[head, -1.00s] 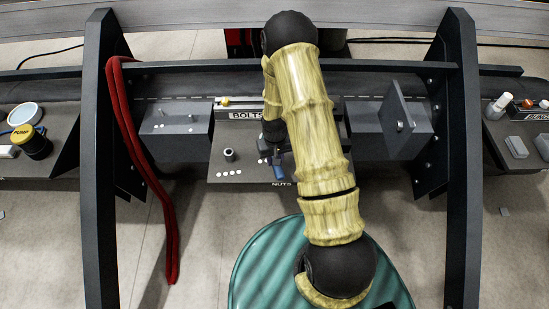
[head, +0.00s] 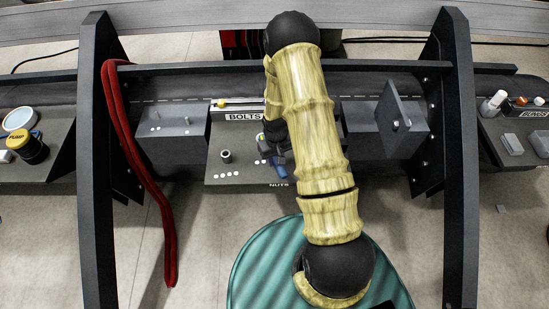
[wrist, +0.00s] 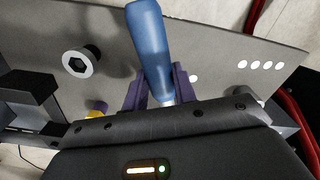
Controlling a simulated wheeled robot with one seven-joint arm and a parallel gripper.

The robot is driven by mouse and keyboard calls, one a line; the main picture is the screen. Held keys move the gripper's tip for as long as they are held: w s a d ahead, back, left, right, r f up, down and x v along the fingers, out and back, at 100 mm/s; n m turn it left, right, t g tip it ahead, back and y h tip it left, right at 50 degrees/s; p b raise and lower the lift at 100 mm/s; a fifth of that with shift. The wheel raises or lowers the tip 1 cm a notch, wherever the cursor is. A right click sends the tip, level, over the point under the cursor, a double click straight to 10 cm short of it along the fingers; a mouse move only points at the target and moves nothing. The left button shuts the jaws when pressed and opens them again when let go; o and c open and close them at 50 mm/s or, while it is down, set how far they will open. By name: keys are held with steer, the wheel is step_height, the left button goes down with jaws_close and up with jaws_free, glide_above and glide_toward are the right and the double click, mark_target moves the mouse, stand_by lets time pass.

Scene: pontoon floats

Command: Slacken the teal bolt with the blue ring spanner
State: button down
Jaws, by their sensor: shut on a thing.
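In the head view, a blue part of the spanner (head: 281,170) shows over the front of the grey tray, beside my arm. The spanner's ring cannot be made out in either view. I cannot make out a teal bolt in either view; my arm hides part of the middle of the bench.
A grey block (head: 172,146) stands left; another with an upright plate (head: 397,102) stands right. Dark posts and a red hose (head: 150,190) flank the space.

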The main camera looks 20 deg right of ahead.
steer(key=shift+w+d+n, duration=0.15)
steer(key=shift+d+n, duration=0.6)
steer(key=shift+d, duration=0.05)
steer(key=shift+w+d+n, duration=0.15)
steer(key=shift+d+n, duration=0.6)
stand_by(0.9)
steer(key=shift+d, duration=0.1)
steer(key=shift+w+d+n+p, duration=0.1)
steer(key=shift+d+n+p, duration=0.05)
steer(key=shift+n+p, duration=0.15)
steer(key=shift+w+d, duration=0.1)
steer(key=shift+d, duration=0.05)
steer(key=shift+w+d+n, duration=0.15)
steer(key=shift+d+n, duration=0.1)
steer(key=shift+n, duration=0.15)
steer(key=shift+w+d+n, duration=0.1)
steer(key=shift+d+n, duration=0.2)
steer(key=shift+n, duration=0.1)
steer(key=shift+w+d+n+p, duration=0.2)
steer(key=shift+d+n+p, duration=0.05)
steer(key=shift+n+p, duration=0.05)
stand_by(0.3)
steer(key=shift+w+d+n, duration=0.15)
steer(key=shift+d+n, duration=0.1)
steer(key=shift+n, duration=0.05)
stand_by(0.4)
steer(key=shift+a, duration=0.15)
